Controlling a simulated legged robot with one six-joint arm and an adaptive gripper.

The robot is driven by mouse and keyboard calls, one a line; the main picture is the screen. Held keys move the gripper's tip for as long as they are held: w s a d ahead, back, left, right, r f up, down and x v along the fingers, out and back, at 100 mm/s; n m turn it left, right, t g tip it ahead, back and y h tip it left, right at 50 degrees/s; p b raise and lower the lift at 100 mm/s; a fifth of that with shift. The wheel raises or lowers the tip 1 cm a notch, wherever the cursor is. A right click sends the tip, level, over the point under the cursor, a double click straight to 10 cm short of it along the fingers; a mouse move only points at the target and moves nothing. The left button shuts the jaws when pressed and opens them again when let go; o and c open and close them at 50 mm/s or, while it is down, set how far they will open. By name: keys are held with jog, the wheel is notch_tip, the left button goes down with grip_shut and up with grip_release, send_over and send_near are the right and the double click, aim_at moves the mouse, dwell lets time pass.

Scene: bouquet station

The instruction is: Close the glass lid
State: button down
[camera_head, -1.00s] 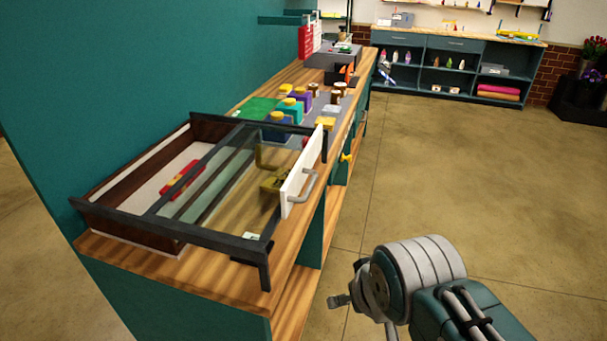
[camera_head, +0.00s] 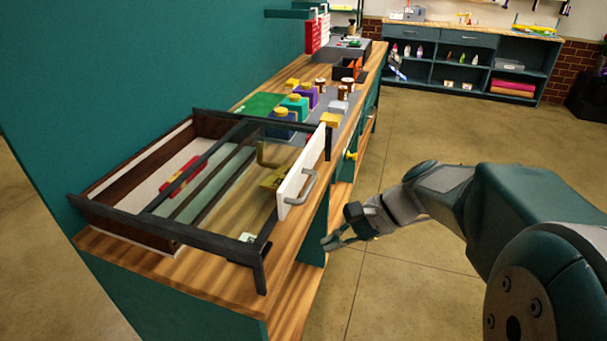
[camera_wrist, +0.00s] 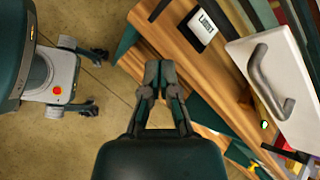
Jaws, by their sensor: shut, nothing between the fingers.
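The glass lid (camera_head: 219,190) is a dark-framed sliding pane with a white front panel (camera_head: 301,173) and a grey bar handle (camera_head: 303,188). It is slid out toward the counter's front edge, leaving the wooden box (camera_head: 140,165) behind it partly uncovered. My gripper (camera_head: 328,241) is beside the counter's front, to the right of the handle and lower in the picture, touching nothing that I can see. In the wrist view my gripper (camera_wrist: 160,68) has its fingers together and empty, with the handle (camera_wrist: 268,85) apart from it at the right.
A red item (camera_head: 180,176) lies in the box. An olive bracket-like object (camera_head: 272,177) shows near the white panel. The floor (camera_head: 420,140) to the right is clear.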

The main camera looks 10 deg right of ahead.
aim_at(222, 174)
jog(key=w+d+f+m+t+y, duration=0.2)
jog(key=w+d+m+t+y, duration=0.45)
jog(key=w+d+m, duration=0.5)
jog(key=shift+n+t+h, duration=0.35)
jog(key=shift+n, duration=0.1)
jog(key=x, duration=1.4)
jog(key=shift+w+a+r, duration=0.1)
jog(key=shift+w+r, duration=0.05)
jog(key=shift+r, duration=0.05)
jog(key=x, duration=2.2)
jog(key=shift+w+a, duration=0.2)
jog(key=shift+a, duration=0.25)
jog(key=shift+w+r, duration=0.1)
